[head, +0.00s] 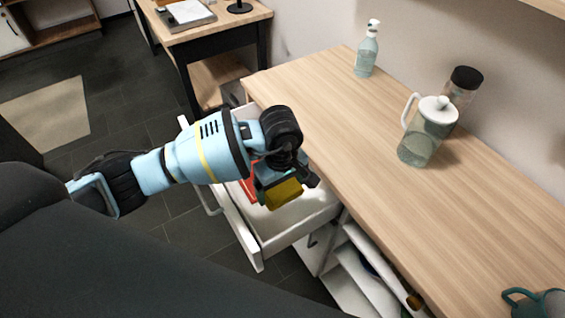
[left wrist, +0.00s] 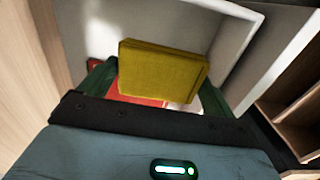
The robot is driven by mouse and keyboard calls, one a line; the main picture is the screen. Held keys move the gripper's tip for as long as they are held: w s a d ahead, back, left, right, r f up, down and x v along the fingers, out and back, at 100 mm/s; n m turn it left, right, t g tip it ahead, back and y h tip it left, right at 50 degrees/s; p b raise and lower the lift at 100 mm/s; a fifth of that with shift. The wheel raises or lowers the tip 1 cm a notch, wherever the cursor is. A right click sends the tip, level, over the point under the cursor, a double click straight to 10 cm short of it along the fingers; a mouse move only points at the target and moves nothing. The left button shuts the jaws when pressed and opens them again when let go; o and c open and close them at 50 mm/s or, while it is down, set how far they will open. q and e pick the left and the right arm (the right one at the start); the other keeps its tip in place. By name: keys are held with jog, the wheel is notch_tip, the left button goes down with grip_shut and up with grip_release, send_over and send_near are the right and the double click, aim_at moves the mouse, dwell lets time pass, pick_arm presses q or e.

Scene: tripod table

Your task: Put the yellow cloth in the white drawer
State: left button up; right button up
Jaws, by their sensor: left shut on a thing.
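The white drawer (head: 257,246) is pulled open below the wooden counter. My left gripper (head: 283,190) is over the drawer, shut on the folded yellow cloth (head: 284,194). In the left wrist view the cloth (left wrist: 163,72) sits between the two green fingers (left wrist: 165,85), with the white drawer walls (left wrist: 235,42) around and below it. A red thing (head: 247,189) lies in the drawer, partly hidden by my arm; it also shows beneath the cloth in the left wrist view (left wrist: 140,100). My right gripper is not in view.
Open shelves (head: 365,275) lie beside the drawer. A side table (head: 215,35) stands behind.

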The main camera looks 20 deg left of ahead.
aim_at(281, 214)
pick_arm(q)
jog(key=shift+s+f, duration=0.15)
jog(key=shift+f, duration=4.8)
jog(key=shift+f, duration=0.1)
jog(key=o, duration=0.5)
jog(key=shift+b, duration=0.3)
jog(key=shift+o, duration=1)
notch_tip(281, 214, up, 12)
jog(key=shift+r+p, duration=0.15)
jog(key=shift+p, duration=0.35)
